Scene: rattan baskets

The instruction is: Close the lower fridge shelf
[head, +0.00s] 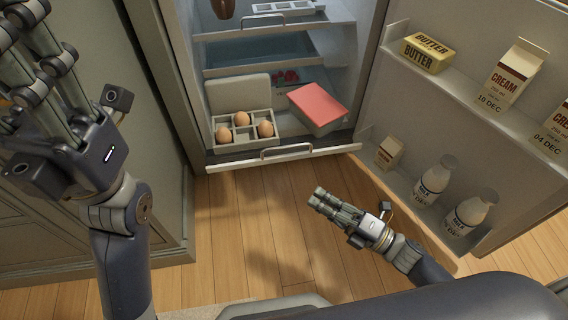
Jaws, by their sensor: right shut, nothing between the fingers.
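The lower fridge shelf (222,159) is a pull-out drawer low in the open fridge. It shows extended forward, with a light front edge and a metal handle (287,151). My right gripper (316,196) is shut and empty, in front of and below the handle, over the floor and apart from the shelf. It points up and to the left. My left gripper (38,55) is raised at the upper left, far from the shelf. Its fingertips run toward the frame edge, so its opening is unclear.
The shelf bears an egg carton (234,138) with several eggs and a red-lidded container (318,105). The open fridge door (400,190) on the right holds butter (427,53), cream cartons (512,75) and milk bottles (434,180). A cabinet (150,150) stands left. Wooden floor (230,220) before the shelf is clear.

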